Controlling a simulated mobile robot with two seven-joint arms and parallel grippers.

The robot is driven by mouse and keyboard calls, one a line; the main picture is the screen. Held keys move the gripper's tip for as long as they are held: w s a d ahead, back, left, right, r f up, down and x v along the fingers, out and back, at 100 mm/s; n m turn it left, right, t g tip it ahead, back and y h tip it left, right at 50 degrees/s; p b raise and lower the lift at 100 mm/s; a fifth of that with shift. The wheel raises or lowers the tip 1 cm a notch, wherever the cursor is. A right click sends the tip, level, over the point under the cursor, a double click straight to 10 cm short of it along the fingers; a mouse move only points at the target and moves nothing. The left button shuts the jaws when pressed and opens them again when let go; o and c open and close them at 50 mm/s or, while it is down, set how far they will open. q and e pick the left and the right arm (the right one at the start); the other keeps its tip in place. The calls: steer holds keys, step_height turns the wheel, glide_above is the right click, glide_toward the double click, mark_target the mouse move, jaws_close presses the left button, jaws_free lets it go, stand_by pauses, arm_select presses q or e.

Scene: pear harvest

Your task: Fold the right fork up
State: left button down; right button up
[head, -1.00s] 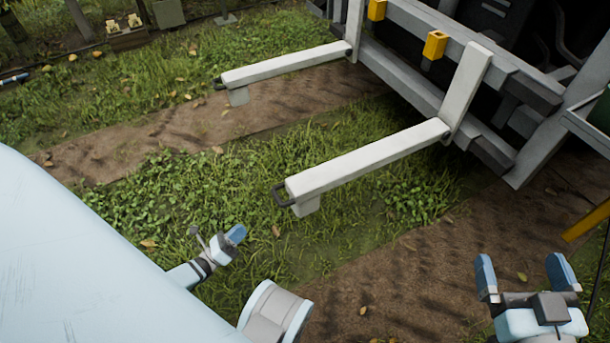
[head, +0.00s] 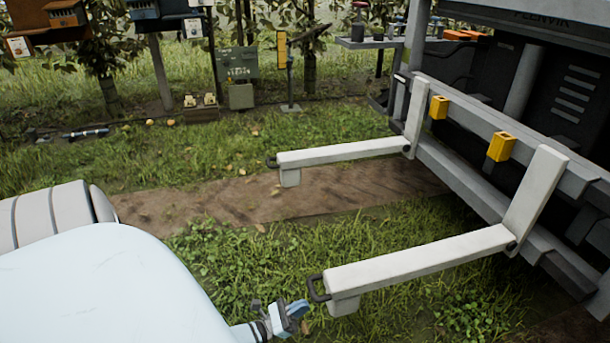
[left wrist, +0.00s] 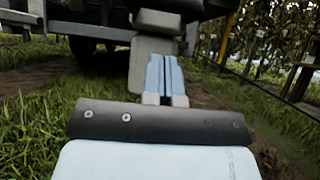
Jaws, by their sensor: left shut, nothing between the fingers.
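Two pale fork arms stick out level from the machine's frame, each hinged at an upright post. The nearer fork (head: 425,263), on the right in the head view, has a dark loop handle (head: 317,288) at its free end and a short foot below. The farther fork (head: 345,152) is also level. My left gripper (head: 298,311) is shut and empty, just left of and below the nearer fork's handle, apparently apart from it. In the left wrist view, the shut blue fingers (left wrist: 164,73) point at a pale fork end (left wrist: 150,62). My right gripper is out of view.
The machine's grey frame (head: 455,170) carries yellow blocks (head: 501,147) near the posts. Grass and a dirt strip (head: 230,199) lie between and below the forks. Posts, boxes and a grey cabinet (head: 237,64) stand at the back.

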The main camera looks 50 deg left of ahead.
arm_select(q)
steer(key=shift+w+d+r+p, duration=0.1)
steer(key=shift+w+r, duration=0.05)
steer(key=shift+r, duration=0.55)
steer(key=shift+w+d+r+p, duration=0.1)
steer(key=shift+w+r, duration=0.1)
steer(key=shift+r, duration=0.45)
steer(key=shift+w+d+r+p, duration=0.1)
steer(key=shift+w+r, duration=0.05)
steer(key=shift+r, duration=0.55)
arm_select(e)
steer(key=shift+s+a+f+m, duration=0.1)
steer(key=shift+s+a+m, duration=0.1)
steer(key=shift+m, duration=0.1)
arm_select(q)
steer(key=shift+a, duration=0.1)
steer(key=shift+r, duration=0.1)
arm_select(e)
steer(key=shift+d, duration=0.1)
